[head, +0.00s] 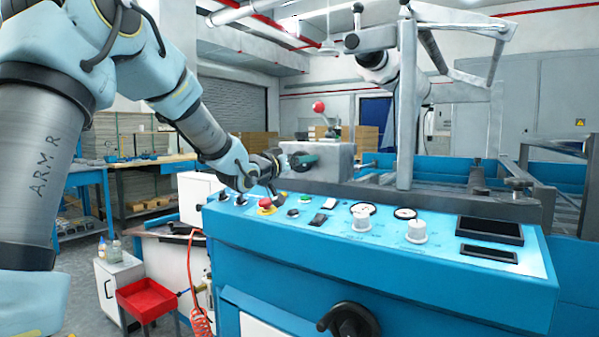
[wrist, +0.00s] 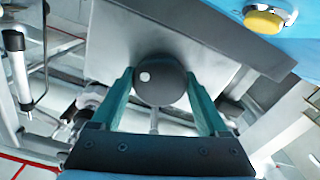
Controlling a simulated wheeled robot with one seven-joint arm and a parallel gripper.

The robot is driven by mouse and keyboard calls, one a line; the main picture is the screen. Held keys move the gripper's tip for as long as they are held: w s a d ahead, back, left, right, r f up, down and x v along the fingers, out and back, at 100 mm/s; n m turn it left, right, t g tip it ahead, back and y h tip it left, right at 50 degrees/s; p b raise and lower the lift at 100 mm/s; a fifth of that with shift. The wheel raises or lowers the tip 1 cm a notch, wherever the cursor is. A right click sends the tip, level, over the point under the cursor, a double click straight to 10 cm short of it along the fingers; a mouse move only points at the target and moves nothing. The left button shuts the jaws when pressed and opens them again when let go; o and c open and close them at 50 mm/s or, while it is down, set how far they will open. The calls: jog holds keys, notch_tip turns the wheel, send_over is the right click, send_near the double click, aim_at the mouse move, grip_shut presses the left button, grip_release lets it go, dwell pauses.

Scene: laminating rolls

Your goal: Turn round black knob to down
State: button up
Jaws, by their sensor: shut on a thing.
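The round black knob (wrist: 160,80) sits between my fingers in the wrist view, in front of a grey metal face. It has a small white dot on its left side in that view. My gripper (wrist: 160,90) is shut on the knob, with one teal finger on each side. In the head view my gripper (head: 305,160) is at the grey box above the back of the blue control panel. The knob is too small and covered to make out clearly there.
The blue machine's panel (head: 330,225) carries a red emergency button (head: 266,204), several switches, white dials and dark displays close below my arm. A red ball-ended lever (head: 319,107) stands beyond the grey box (head: 335,165). A black handwheel (head: 348,322) is on the front.

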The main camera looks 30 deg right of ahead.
jog(key=m+b, duration=0.1)
jog(key=m, duration=0.1)
jog(key=m+b, duration=0.3)
jog(key=m, duration=0.1)
jog(key=shift+f+m+b, duration=0.3)
jog(key=shift+b, duration=0.1)
jog(key=m+b, duration=0.3)
jog(key=m, duration=0.1)
jog(key=shift+r+m, duration=0.15)
jog(key=shift+m, duration=0.25)
jog(key=o, duration=1.2)
jog(key=shift+r, duration=0.1)
jog(key=shift+o, duration=0.2)
jog(key=shift+a, duration=0.1)
jog(key=v, duration=1)
jog(key=shift+s+a, duration=0.2)
jog(key=shift+a, duration=0.1)
